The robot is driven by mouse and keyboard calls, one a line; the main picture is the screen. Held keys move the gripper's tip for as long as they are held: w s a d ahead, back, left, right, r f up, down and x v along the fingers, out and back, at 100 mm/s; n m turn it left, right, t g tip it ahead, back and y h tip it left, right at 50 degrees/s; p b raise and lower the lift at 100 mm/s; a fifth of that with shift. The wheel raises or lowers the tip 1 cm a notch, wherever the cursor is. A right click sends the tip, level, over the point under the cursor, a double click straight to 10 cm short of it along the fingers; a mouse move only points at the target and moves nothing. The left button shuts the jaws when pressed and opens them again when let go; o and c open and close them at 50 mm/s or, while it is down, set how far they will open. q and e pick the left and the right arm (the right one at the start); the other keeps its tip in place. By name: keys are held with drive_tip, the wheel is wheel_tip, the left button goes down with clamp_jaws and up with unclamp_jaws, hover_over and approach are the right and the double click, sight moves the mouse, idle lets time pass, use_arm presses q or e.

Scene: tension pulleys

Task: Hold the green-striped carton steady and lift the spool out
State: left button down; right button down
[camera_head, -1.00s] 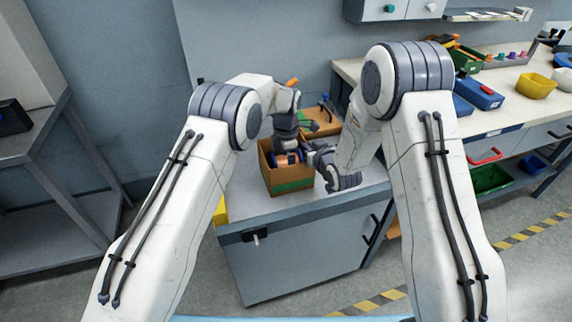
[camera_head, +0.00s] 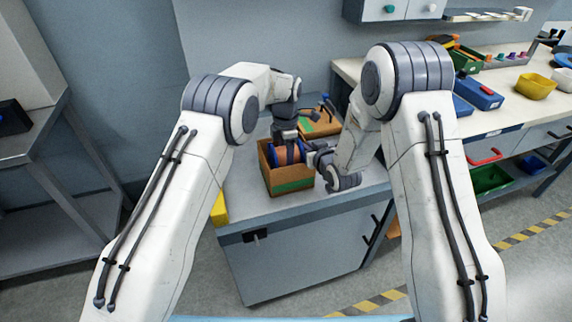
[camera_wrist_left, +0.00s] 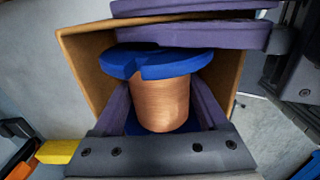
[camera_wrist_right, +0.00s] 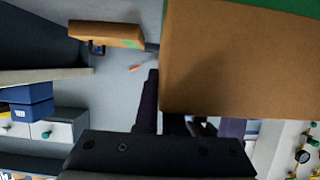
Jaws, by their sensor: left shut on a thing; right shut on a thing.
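The green-striped carton (camera_head: 291,186) stands open-topped on the grey cabinet, its brown wall also large in the right wrist view (camera_wrist_right: 235,70). The spool (camera_head: 291,153), copper winding between blue flanges, is at the carton's mouth; it shows upright in the left wrist view (camera_wrist_left: 160,95). My left gripper (camera_head: 288,143) reaches down from above and is shut on the spool, a finger on each side of the winding. My right gripper (camera_head: 314,160) is shut on the carton's right wall; the carton hides one finger in the right wrist view. The spool's lower end is hidden in the head view.
Another open carton (camera_head: 320,125) with tools stands just behind. A yellow block (camera_head: 219,208) is at the cabinet's left edge. The cabinet top (camera_head: 245,203) is clear in front of the carton. A bench with a yellow bin (camera_head: 535,86) and blue boxes is at the right.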

use_arm(q)
wheel_tip(320, 180, up, 7)
drive_tip(key=shift+f, duration=0.15)
use_arm(e)
drive_tip(key=c, duration=0.9)
unclamp_jaws()
drive_tip(key=shift+c, duration=0.2)
use_arm(q)
drive_tip(key=shift+d, duration=0.1)
drive_tip(key=shift+w, duration=0.1)
use_arm(e)
drive_tip(key=shift+s+a, duration=0.1)
